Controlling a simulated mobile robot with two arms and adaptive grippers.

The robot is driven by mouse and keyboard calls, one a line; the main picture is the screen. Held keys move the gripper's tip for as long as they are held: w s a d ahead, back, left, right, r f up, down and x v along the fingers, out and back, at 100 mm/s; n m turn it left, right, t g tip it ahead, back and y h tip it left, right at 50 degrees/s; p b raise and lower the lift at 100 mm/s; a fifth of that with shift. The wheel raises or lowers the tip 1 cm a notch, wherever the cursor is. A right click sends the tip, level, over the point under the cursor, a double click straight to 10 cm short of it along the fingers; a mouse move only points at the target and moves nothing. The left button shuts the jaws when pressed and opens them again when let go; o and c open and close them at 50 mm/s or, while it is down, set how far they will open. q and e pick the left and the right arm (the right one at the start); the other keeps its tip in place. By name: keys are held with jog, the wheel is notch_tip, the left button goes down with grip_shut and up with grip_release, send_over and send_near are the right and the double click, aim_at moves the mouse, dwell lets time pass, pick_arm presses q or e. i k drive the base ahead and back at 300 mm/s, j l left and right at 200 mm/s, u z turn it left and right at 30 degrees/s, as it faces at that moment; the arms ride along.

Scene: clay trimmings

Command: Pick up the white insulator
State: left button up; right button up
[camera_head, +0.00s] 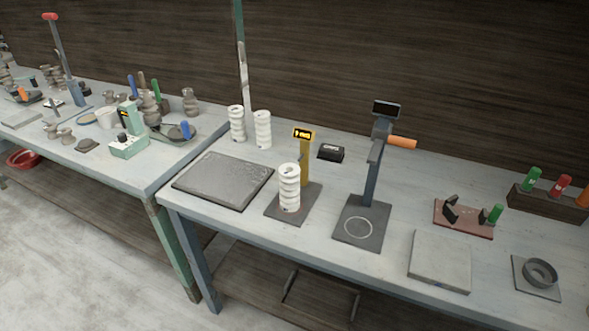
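A white ribbed insulator (289,188) stands upright on a dark square base plate (302,209), in front of a yellow post with a small lit display (303,135). Two more white ribbed insulators stand upright side by side at the back left of the same table, one on the left (237,124) and one on the right (263,130). Neither of my grippers shows in the head view.
A dark flat slab (224,181) lies left of the base plate. A press stand with an orange handle (402,142) stands to the right. A grey plate (440,262), a reddish fixture (463,219) and a ring holder (540,273) are further right. A cluttered second table (160,172) adjoins on the left.

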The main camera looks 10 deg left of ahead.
aim_at(289, 175)
jog(key=l+u, duration=0.15)
jog(key=l, duration=1.6)
